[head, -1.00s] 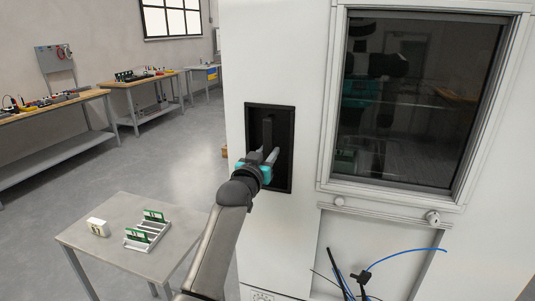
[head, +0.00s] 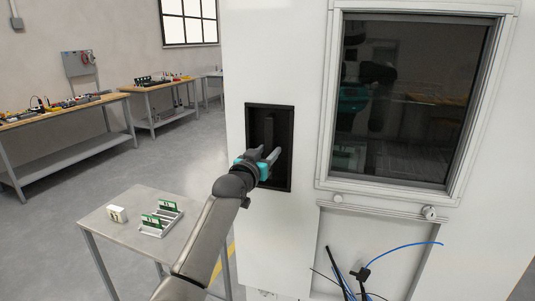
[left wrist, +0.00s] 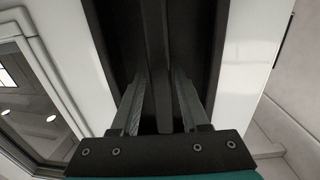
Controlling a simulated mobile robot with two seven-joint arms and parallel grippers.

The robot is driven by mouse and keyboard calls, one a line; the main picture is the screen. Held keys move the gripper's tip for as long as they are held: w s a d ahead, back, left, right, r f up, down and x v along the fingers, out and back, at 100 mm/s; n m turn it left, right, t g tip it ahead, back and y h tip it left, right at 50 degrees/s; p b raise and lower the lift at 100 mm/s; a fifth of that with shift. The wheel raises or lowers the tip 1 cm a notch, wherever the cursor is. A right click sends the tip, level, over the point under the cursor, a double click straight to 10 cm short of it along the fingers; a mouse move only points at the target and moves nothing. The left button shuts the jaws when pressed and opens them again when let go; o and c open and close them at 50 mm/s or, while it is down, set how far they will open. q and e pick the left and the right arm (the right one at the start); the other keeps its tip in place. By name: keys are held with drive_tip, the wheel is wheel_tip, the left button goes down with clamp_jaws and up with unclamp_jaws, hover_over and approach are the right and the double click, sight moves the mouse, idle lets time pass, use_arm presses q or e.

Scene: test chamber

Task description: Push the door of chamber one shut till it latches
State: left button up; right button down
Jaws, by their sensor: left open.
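The white door (head: 270,60) of the chamber fills the middle and right of the head view, with a dark framed window (head: 410,100). Its black recessed handle pocket (head: 285,112) has an upright black bar handle (head: 269,128). My left gripper (head: 270,156) is open at the lower part of this pocket. In the left wrist view the bar handle (left wrist: 155,50) runs between the two open fingers (left wrist: 157,108), one on each side; I cannot tell whether they touch it. The latch and how far the door stands from its frame cannot be made out. My right gripper is not in view.
A small grey table (head: 105,222) with a white box (head: 117,213) and a rack (head: 160,222) of green boards stands left of the door. Workbenches (head: 60,115) line the back wall. Cables (head: 362,275) hang at the lower right. Open floor lies between table and benches.

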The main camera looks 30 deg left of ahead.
use_arm(q)
drive_tip(key=shift+o, duration=0.8)
drive_tip(key=shift+s, duration=0.1)
drive_tip(key=shift+o, duration=0.4)
drive_tip(key=shift+s+d, duration=0.1)
drive_tip(key=shift+s, duration=0.3)
drive_tip(key=s+d+b, duration=0.1)
drive_tip(key=s+d, duration=0.1)
drive_tip(key=s, duration=1.2)
drive_tip(key=shift+b, duration=0.3)
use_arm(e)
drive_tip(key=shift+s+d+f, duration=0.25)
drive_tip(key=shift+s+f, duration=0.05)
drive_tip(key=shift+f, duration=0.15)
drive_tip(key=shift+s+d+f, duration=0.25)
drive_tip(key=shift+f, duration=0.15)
use_arm(q)
drive_tip(key=shift+d, duration=0.1)
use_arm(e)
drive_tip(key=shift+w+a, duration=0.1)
